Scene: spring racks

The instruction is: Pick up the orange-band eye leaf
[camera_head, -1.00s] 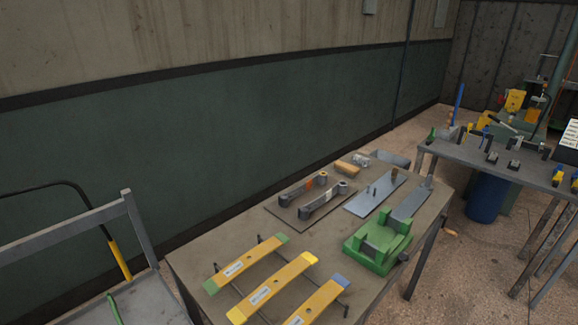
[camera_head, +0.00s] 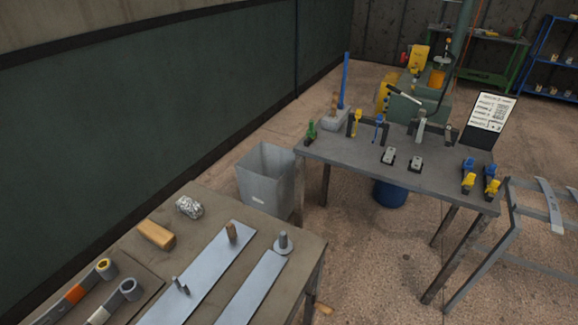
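The orange-band eye leaf (camera_head: 76,294) lies at the lower left of the head view, on a dark board (camera_head: 149,287) on the near table. It is a dark bar with an orange band and a rolled eye with a yellowish ring at its far end. Its near end is cut off by the picture's edge. A second eye leaf (camera_head: 101,314) with a pale band and a grey eye lies beside it on the right. My gripper is not in view.
On the near table (camera_head: 215,205) are a wooden block (camera_head: 156,234), a crumpled silvery lump (camera_head: 189,207) and two flat steel plates (camera_head: 205,270). A grey bin (camera_head: 266,180) stands behind it. A second table (camera_head: 350,158) with clamps and small tools stands farther right, across open floor.

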